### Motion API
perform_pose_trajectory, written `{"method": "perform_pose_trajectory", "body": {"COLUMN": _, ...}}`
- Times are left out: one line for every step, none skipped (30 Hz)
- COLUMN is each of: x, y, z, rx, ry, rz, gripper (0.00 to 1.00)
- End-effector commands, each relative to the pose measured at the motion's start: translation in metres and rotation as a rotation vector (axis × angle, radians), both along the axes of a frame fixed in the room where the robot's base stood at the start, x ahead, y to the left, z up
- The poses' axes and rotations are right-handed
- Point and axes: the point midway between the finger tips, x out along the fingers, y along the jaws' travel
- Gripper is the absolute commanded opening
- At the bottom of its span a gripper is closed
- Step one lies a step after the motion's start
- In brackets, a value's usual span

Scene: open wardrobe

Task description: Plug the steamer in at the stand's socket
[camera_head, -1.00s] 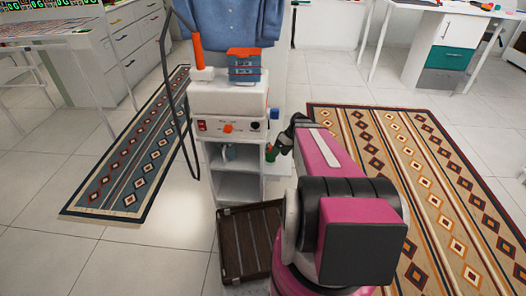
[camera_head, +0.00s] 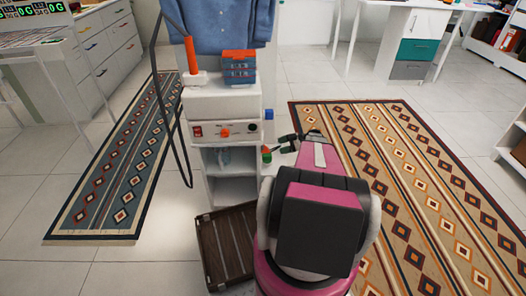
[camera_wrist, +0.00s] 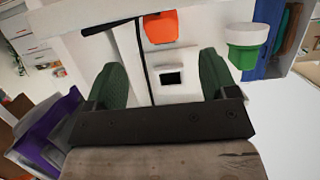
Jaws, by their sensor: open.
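The stand (camera_head: 231,190) is a narrow white shelf unit. On it sits a white box (camera_head: 222,106) with a red switch, an orange knob (camera_head: 225,133) and a dark round fitting. An orange-handled wand (camera_head: 190,56), perhaps the steamer, stands on top, and a dark cord or hose (camera_head: 170,110) loops down the left side. My gripper (camera_head: 283,146) is just right of the stand. In the wrist view my gripper (camera_wrist: 163,68) is open, its green fingers apart with nothing held. A white plate with a dark square opening (camera_wrist: 173,78), perhaps the socket, shows between them. I cannot make out a plug.
A blue shirt (camera_head: 222,22) hangs behind the box. An orange-and-blue container (camera_head: 239,67) sits on top. A brown slatted case (camera_head: 229,246) lies by the stand's foot. A green-and-white piece (camera_wrist: 246,45) is near the right finger. Patterned rugs (camera_head: 385,170) cover open floor.

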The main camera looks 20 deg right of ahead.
Motion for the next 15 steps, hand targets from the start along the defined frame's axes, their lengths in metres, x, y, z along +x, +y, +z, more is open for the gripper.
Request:
{"method": "perform_pose_trajectory", "body": {"x": 0.002, "y": 0.008, "z": -0.002, "rx": 0.0, "ry": 0.001, "rz": 0.001, "gripper": 0.79}}
{"method": "perform_pose_trajectory", "body": {"x": 0.003, "y": 0.013, "z": -0.004, "rx": 0.0, "ry": 0.001, "rz": 0.001, "gripper": 0.79}}
{"method": "perform_pose_trajectory", "body": {"x": 0.005, "y": 0.019, "z": -0.005, "rx": 0.0, "ry": 0.001, "rz": 0.002, "gripper": 0.79}}
{"method": "perform_pose_trajectory", "body": {"x": 0.006, "y": 0.023, "z": -0.007, "rx": 0.0, "ry": 0.001, "rz": 0.002, "gripper": 0.79}}
{"method": "perform_pose_trajectory", "body": {"x": 0.007, "y": 0.026, "z": -0.008, "rx": 0.0, "ry": 0.001, "rz": 0.002, "gripper": 0.79}}
{"method": "perform_pose_trajectory", "body": {"x": 0.008, "y": 0.03, "z": -0.009, "rx": -0.001, "ry": 0.001, "rz": 0.001, "gripper": 0.79}}
{"method": "perform_pose_trajectory", "body": {"x": 0.009, "y": 0.032, "z": -0.01, "rx": 0.0, "ry": 0.002, "rz": 0.0, "gripper": 0.79}}
{"method": "perform_pose_trajectory", "body": {"x": 0.009, "y": 0.034, "z": -0.011, "rx": -0.001, "ry": 0.003, "rz": 0.0, "gripper": 0.79}}
{"method": "perform_pose_trajectory", "body": {"x": 0.01, "y": 0.035, "z": -0.011, "rx": -0.001, "ry": 0.003, "rz": 0.0, "gripper": 0.79}}
{"method": "perform_pose_trajectory", "body": {"x": 0.01, "y": 0.037, "z": -0.012, "rx": -0.001, "ry": 0.003, "rz": 0.0, "gripper": 0.79}}
{"method": "perform_pose_trajectory", "body": {"x": 0.01, "y": 0.038, "z": -0.012, "rx": -0.001, "ry": 0.003, "rz": 0.0, "gripper": 0.79}}
{"method": "perform_pose_trajectory", "body": {"x": 0.011, "y": 0.041, "z": -0.013, "rx": -0.001, "ry": 0.003, "rz": 0.001, "gripper": 0.79}}
{"method": "perform_pose_trajectory", "body": {"x": 0.011, "y": 0.044, "z": -0.014, "rx": -0.001, "ry": 0.003, "rz": 0.001, "gripper": 0.79}}
{"method": "perform_pose_trajectory", "body": {"x": 0.012, "y": 0.047, "z": -0.015, "rx": -0.001, "ry": 0.003, "rz": 0.001, "gripper": 0.79}}
{"method": "perform_pose_trajectory", "body": {"x": 0.013, "y": 0.051, "z": -0.017, "rx": -0.001, "ry": 0.004, "rz": 0.001, "gripper": 0.79}}
